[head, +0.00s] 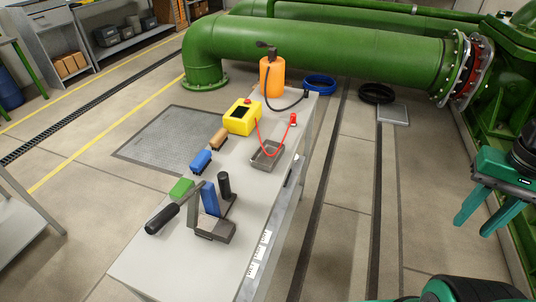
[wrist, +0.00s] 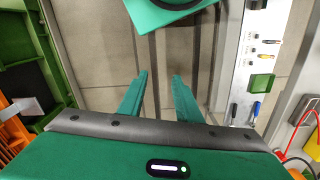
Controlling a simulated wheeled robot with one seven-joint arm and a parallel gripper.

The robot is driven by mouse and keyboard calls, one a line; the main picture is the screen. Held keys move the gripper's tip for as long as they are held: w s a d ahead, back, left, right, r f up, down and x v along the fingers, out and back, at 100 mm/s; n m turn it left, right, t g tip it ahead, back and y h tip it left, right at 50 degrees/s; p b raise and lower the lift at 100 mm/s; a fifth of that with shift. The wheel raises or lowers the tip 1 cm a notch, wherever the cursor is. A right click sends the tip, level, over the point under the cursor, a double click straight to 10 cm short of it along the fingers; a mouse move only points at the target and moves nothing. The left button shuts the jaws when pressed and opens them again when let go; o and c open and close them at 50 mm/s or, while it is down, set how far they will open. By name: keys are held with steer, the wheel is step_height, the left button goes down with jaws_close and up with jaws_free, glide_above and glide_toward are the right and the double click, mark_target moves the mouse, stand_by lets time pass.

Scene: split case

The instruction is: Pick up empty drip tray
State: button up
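The drip tray (head: 267,155) is a small, shallow grey tray on the long grey bench (head: 152,258), near its right edge. Its inside looks empty, and a red lead passes over or beside it. My gripper (head: 471,226) hangs at the far right of the head view, well away from the bench and tray. Its two teal fingers are apart with nothing between them. The wrist view also shows the open gripper (wrist: 159,80), with floor beyond the fingers.
Near the tray are a yellow box (head: 242,117), an orange bottle (head: 272,76) with a black hose, and several brushes. Green pipework (head: 320,55) runs behind. The floor right of the bench is mostly clear.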

steer(key=shift+o, duration=0.4)
steer(key=o, duration=0.5)
steer(key=shift+s+r, duration=0.15)
steer(key=shift+s, duration=0.15)
steer(key=o, duration=0.5)
steer(key=shift+w+a+n, duration=0.1)
steer(key=shift+a+n, duration=0.1)
steer(key=shift+n, duration=0.2)
steer(key=o, duration=0.7)
steer(key=w+f+n, duration=0.1)
steer(key=w, duration=0.1)
steer(key=w+a+f+n, duration=0.1)
steer(key=w+n, duration=0.1)
steer(key=w, duration=0.1)
steer(key=w+a+f+n+t, duration=0.1)
steer(key=w, duration=0.2)
steer(key=shift+w+a+f+n, duration=0.1)
steer(key=shift+a+f+n, duration=0.1)
steer(key=shift+n, duration=0.2)
steer(key=n+t+y, duration=0.5)
steer(key=n+y, duration=0.7)
steer(key=n, duration=0.2)
glide_toward(259, 152)
steer(key=shift+x, duration=3.3)
